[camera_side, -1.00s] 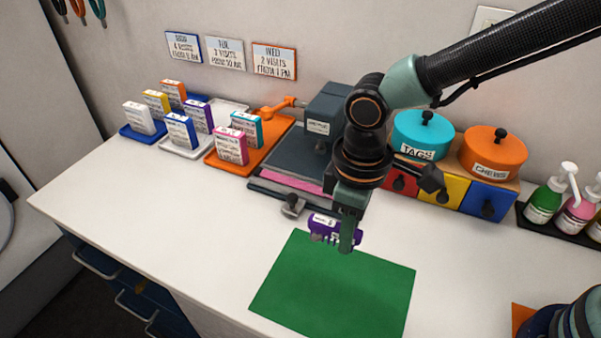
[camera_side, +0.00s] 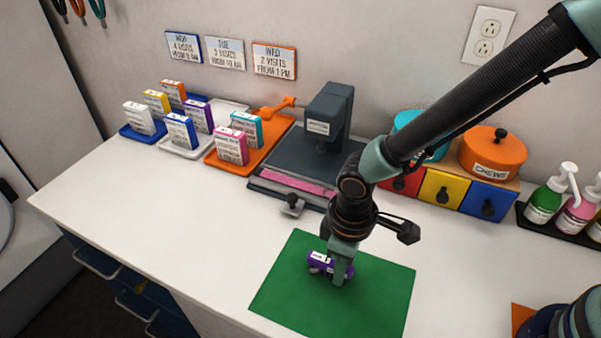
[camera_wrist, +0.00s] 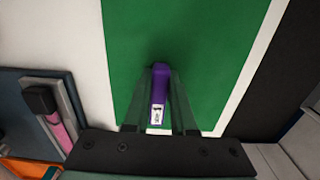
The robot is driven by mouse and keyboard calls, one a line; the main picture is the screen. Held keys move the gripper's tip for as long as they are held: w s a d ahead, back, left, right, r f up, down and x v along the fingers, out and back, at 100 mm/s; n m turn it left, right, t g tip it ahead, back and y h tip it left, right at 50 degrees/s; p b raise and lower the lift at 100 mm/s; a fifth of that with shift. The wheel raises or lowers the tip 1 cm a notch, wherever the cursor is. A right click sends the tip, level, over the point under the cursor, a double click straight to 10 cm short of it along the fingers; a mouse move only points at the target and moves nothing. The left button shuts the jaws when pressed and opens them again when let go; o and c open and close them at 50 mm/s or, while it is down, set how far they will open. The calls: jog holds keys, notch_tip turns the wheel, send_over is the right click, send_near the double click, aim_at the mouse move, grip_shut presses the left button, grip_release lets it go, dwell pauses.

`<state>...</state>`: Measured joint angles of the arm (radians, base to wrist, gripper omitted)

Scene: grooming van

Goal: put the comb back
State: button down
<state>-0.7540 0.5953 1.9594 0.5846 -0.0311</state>
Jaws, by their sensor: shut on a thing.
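The purple comb (camera_side: 317,260), with a white label on its top edge, is held upright between the two fingers of my gripper (camera_side: 340,272). In the wrist view the comb (camera_wrist: 159,88) sits between the fingertips (camera_wrist: 160,74), its label facing the camera. It is over the far half of the green mat (camera_side: 325,308). I cannot tell whether its lower edge touches the mat. The fingers hide part of the comb in the side view.
A dark grey press (camera_side: 327,115) with an orange handle and a pink strip stands behind the mat. Small labelled boxes (camera_side: 182,131) stand in coloured trays at the left. Drawers (camera_side: 443,188), tubs (camera_side: 492,152) and pump bottles (camera_side: 546,198) line the right back. The counter left of the mat is clear.

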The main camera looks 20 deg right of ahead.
jog(key=c, duration=0.7)
grip_release()
jog(key=shift+f, duration=0.1)
jog(key=shift+c, duration=0.2)
notch_tip(320, 180, up, 12)
jog(key=w+d+r+m+t+y, duration=0.1)
jog(key=w+d+r+m, duration=0.1)
jog(key=d+r, duration=0.35)
jog(key=w+d+r+m+t, duration=0.1)
jog(key=d+r+m, duration=0.15)
jog(key=d, duration=0.55)
jog(key=s+d+r+m+t, duration=0.1)
jog(key=d+r+m, duration=0.1)
jog(key=d, duration=0.4)
jog(key=s+d+r+m+t+h, duration=0.1)
jog(key=s+d+r+m+t, duration=0.1)
jog(key=d, duration=0.5)
jog(key=shift+d+t, duration=0.2)
jog(key=shift+t, duration=0.1)
jog(key=shift+m, duration=0.25)
